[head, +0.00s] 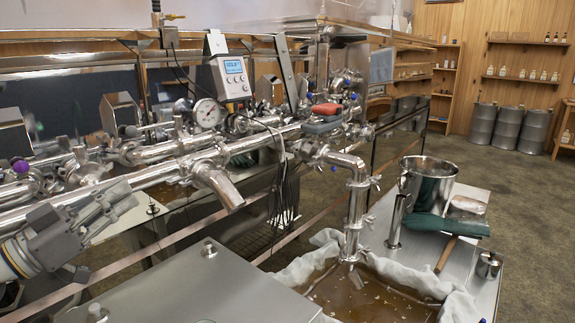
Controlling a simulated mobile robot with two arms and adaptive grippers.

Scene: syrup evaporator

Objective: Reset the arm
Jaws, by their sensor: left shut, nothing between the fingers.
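My left gripper (118,200) is at the lower left of the head view, its arm coming in from the left edge. Its grey fingers point up and to the right, shut with nothing visible between them. In the picture it overlaps the shiny steel pipes (150,176) of the evaporator; I cannot tell whether it touches them. My right gripper is not in view.
A pressure gauge (208,113) and a digital controller (232,76) stand above the pipes. A flat steel cover (200,290) lies below. At right are a cloth-lined pan of amber liquid (365,296) and a steel pot (428,182). Open floor lies beyond.

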